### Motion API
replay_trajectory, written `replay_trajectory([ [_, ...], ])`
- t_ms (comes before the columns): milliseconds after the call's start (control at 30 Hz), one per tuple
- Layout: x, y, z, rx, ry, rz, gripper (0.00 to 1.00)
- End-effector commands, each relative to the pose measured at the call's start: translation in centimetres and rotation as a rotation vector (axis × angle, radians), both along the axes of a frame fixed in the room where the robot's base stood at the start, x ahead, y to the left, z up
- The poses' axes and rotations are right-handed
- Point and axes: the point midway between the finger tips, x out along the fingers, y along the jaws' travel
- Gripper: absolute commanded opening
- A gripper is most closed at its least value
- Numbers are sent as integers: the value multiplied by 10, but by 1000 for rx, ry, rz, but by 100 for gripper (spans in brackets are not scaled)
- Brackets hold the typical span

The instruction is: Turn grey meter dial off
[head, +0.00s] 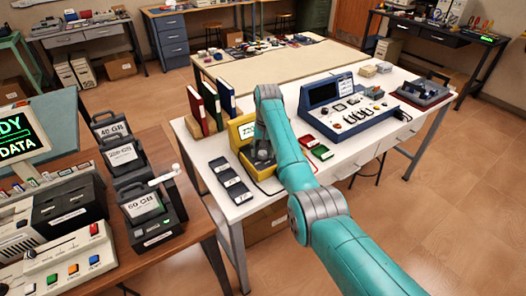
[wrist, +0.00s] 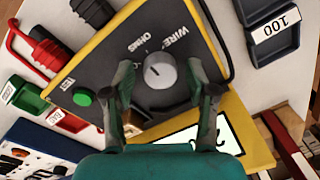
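The yellow meter (head: 241,132) stands on the white table in the head view, partly hidden behind my arm. In the wrist view its dark front panel (wrist: 100,58) carries the grey dial (wrist: 161,70), with a small pale mark on its face. The labels OHMS and WIRE are printed beside the dial. A green button (wrist: 82,97) is on the same panel. My gripper (wrist: 168,84) is open, with one finger on each side of the dial and visible gaps between. In the head view my gripper (head: 259,164) is at the meter's front, its fingers unclear.
Red and green bins (head: 318,152) and a blue console (head: 340,105) stand right of the meter. Dark trays (head: 230,180) lie to its left, with upright binders (head: 208,103) behind them. Red and black plugs with cables (wrist: 45,48) sit beside the panel.

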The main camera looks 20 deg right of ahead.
Motion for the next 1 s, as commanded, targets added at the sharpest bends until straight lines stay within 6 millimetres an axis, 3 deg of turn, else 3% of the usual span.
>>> replay_trajectory([
  [33,0,0,0,0,0,0,39],
  [200,0,0,0,0,0,0,1],
  [567,0,0,0,0,1,57,1],
  [1000,0,-1,0,0,1,389,1],
])
